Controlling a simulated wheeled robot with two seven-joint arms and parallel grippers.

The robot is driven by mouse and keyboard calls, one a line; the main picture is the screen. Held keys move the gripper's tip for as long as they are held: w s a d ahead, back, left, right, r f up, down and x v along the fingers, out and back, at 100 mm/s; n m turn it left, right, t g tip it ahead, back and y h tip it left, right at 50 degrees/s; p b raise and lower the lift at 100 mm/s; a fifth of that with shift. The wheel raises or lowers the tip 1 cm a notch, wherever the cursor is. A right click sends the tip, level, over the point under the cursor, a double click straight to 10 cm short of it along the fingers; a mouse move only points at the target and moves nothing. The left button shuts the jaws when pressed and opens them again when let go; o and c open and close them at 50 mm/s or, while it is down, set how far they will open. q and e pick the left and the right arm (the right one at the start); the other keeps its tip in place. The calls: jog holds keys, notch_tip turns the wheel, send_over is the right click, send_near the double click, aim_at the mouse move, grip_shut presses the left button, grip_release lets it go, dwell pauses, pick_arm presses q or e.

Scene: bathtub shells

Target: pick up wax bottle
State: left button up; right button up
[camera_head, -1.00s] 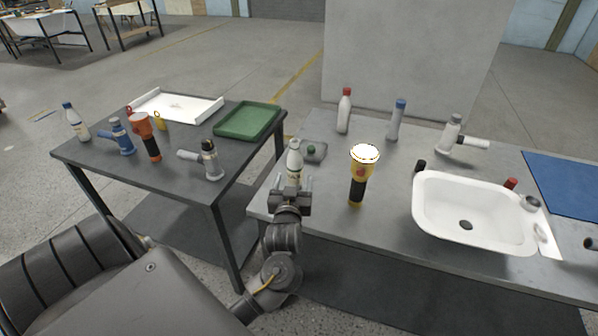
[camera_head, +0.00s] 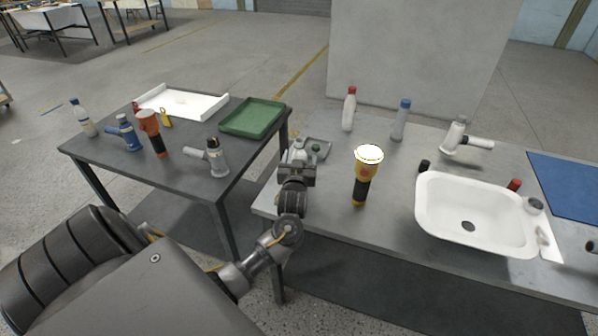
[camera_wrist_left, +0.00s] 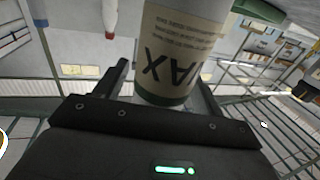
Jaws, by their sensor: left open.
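The wax bottle (camera_head: 299,146) stands near the left edge of the right-hand table. In the head view only its upper part shows, with the rest hidden behind my left gripper (camera_head: 297,163). In the left wrist view the wax bottle (camera_wrist_left: 176,50) shows its cream label with "WAX" upside down, close in front of the palm. My left gripper (camera_wrist_left: 160,82) is open, with a finger on either side of the bottle. Whether either finger touches it I cannot tell. My right gripper is not in view.
A yellow and black flashlight (camera_head: 362,185) stands to the right, near a white sink (camera_head: 440,232). A red-capped bottle (camera_head: 348,110) stands farther back. The left table holds a green tray (camera_head: 236,127) and tools.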

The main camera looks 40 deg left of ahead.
pick_arm(q)
jog(key=c, duration=1.1)
jog(key=shift+r, duration=0.1)
jog(key=shift+c, duration=0.2)
jog(key=shift+r, duration=0.55)
jog(key=s+d+r, duration=0.1)
jog(key=s+r, duration=1)
jog(key=s, duration=0.2)
jog(key=shift+s+d+r, duration=0.35)
jog(key=shift+s+r, duration=0.05)
